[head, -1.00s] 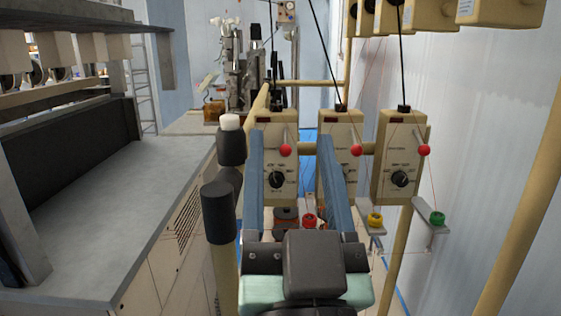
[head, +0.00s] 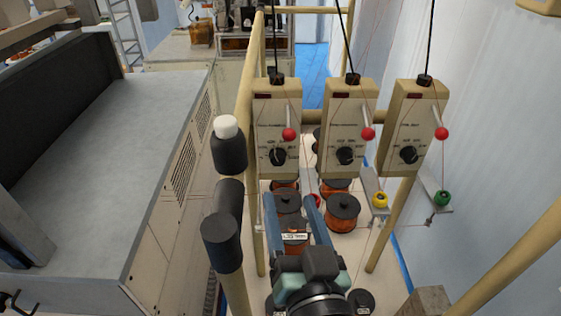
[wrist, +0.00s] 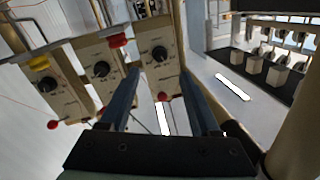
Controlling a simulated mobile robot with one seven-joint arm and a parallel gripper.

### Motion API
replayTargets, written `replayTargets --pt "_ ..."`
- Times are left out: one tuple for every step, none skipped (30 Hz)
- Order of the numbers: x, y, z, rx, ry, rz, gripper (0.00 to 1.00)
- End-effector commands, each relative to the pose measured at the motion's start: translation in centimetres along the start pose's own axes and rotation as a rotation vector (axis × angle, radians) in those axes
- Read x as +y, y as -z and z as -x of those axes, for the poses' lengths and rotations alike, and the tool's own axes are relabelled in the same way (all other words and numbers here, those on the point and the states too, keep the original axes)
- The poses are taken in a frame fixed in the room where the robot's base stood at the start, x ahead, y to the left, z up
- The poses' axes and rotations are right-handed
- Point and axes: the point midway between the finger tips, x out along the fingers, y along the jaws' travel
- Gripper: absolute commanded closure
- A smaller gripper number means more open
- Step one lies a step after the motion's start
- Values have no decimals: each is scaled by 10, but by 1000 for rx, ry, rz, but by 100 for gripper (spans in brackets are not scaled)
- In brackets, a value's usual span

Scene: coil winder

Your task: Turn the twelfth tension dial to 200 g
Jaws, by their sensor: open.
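Three beige tension boxes hang in a row in the head view, each with a black dial and a red ball. The dials are the left dial (head: 278,156), the middle dial (head: 347,156) and the right dial (head: 408,155). Their numbers and scale marks are too small to read, so I cannot tell which is the twelfth. My gripper (head: 289,200) is open and empty, in front of and below the left box in the picture. In the wrist view the open fingers (wrist: 160,78) point toward the box with the nearest dial (wrist: 159,54), apart from it.
Copper spools (head: 342,212) stand below the boxes. Yellow (head: 380,200) and green (head: 442,198) guides sit on brackets at right. A grey bench (head: 130,150) fills the left.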

Motion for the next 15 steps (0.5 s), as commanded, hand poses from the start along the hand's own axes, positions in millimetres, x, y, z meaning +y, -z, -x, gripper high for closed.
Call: replayTargets --pt "-3 6 -12 1 3 -2 37" --pt "-3 6 -17 0 3 -2 37" --pt "-3 6 -25 1 2 -1 37" --pt "-3 6 -30 1 2 -2 37" --pt "-3 6 -36 1 3 -3 37" --pt "-3 5 -43 1 3 -2 37" --pt "-3 5 -48 0 2 -1 37" --pt "-2 5 -52 0 2 -2 37" --pt "-2 5 -58 1 1 -1 37" --pt "-2 5 -62 1 1 -1 37" --pt "-2 4 -66 1 1 -1 37" --pt "-2 4 -70 1 1 0 37" --pt "-2 3 -73 1 1 0 37" --pt "-2 3 -75 1 1 1 37" --pt "-1 3 -78 0 1 1 37"
